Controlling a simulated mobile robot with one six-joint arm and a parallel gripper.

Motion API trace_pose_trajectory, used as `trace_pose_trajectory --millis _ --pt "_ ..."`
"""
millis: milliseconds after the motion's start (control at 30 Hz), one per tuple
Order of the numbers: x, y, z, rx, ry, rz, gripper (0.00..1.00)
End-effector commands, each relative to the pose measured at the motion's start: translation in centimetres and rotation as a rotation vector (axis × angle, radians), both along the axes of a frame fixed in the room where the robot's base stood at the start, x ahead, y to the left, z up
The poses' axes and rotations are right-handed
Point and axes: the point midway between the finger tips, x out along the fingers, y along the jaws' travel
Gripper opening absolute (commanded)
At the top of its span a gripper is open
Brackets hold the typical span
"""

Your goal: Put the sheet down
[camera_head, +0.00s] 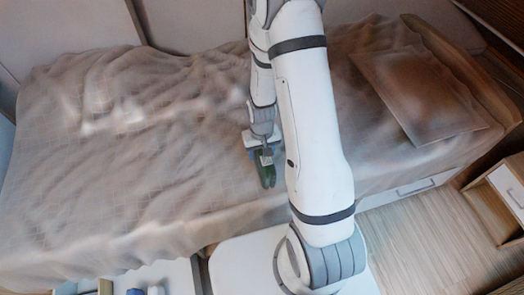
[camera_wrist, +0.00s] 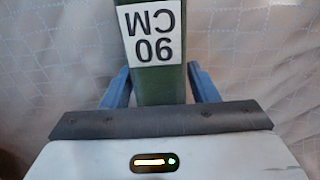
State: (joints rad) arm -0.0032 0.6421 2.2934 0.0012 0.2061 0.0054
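A dark green, narrow block-like thing (camera_head: 266,174) is at the end of my arm in the head view; it looks like the folded sheet. In the wrist view the green sheet (camera_wrist: 160,88) stands between my two blue fingers and bears a white label with "90 CM" upside down. My gripper (camera_wrist: 160,80) is shut on it, one finger against each side. In the head view my gripper (camera_head: 260,150) is over the middle of the bed, near its front. I cannot tell whether the sheet touches the bed.
The bed (camera_head: 130,150) has a rumpled beige cover, with free room left of my gripper. A brown pillow (camera_head: 415,90) lies at the right end. An open drawer with small items (camera_head: 135,291) is at the lower left. A small cabinet (camera_head: 505,190) stands at the right.

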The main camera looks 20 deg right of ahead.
Motion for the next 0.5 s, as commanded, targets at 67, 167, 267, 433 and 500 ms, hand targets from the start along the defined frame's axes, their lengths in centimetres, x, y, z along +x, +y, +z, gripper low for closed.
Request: trace_pose_trajectory --millis 67,167,267,433,500 --pt "0.0 0.0 0.0 0.0 0.0 0.0 0.6" --pt "0.0 0.0 0.0 0.0 0.0 0.0 0.63" --pt "0.0 0.0 0.0 0.0 0.0 0.001 0.63" --pt "0.0 0.0 0.7 0.0 0.0 0.001 0.63" --pt "0.1 0.0 1.4 0.0 -0.003 0.001 0.63"
